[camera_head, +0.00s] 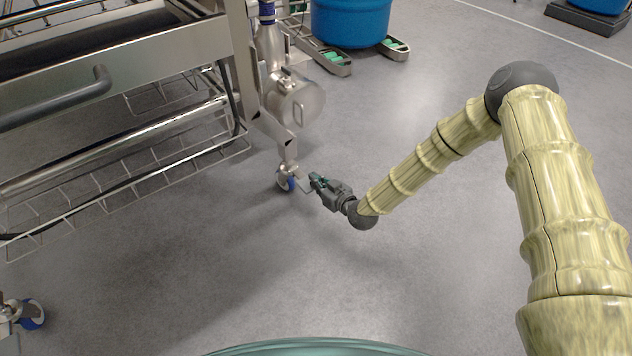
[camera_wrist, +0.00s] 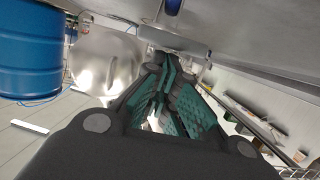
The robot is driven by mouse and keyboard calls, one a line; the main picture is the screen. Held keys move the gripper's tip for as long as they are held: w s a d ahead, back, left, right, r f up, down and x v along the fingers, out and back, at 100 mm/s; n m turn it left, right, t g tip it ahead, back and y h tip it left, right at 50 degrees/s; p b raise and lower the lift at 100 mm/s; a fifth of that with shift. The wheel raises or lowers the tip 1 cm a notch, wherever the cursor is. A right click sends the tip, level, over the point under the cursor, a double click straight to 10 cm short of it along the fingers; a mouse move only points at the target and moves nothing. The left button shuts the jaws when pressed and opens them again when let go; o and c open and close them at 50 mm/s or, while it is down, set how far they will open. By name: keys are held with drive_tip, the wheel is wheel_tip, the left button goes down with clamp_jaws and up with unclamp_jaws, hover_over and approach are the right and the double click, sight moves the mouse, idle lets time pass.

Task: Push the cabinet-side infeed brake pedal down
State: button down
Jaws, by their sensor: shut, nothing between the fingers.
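In the wrist view the gripper's green-padded fingers (camera_wrist: 165,95) fill the middle and hide most of the caster area. The pedal is not clearly visible there.
A second blue-wheeled caster (camera_head: 28,313) stands at the lower left. The conveyor frame (camera_head: 130,80) and its wire shelf (camera_head: 130,195) are on the left. A steel round housing (camera_head: 297,103) sits above the pedal. A blue drum (camera_head: 350,22) stands behind.

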drive_tip(key=f, duration=0.1)
drive_tip(key=f+p, duration=0.1)
drive_tip(key=f, duration=0.3)
drive_tip(key=shift+s+d+f, duration=0.15)
drive_tip(key=shift+s+d, duration=0.2)
drive_tip(key=shift+s, duration=0.05)
drive_tip(key=shift+p, duration=0.3)
drive_tip(key=p+v, duration=0.7)
drive_tip(key=v, duration=0.4)
drive_tip(key=shift+s, duration=0.3)
drive_tip(key=shift+d+f, duration=0.1)
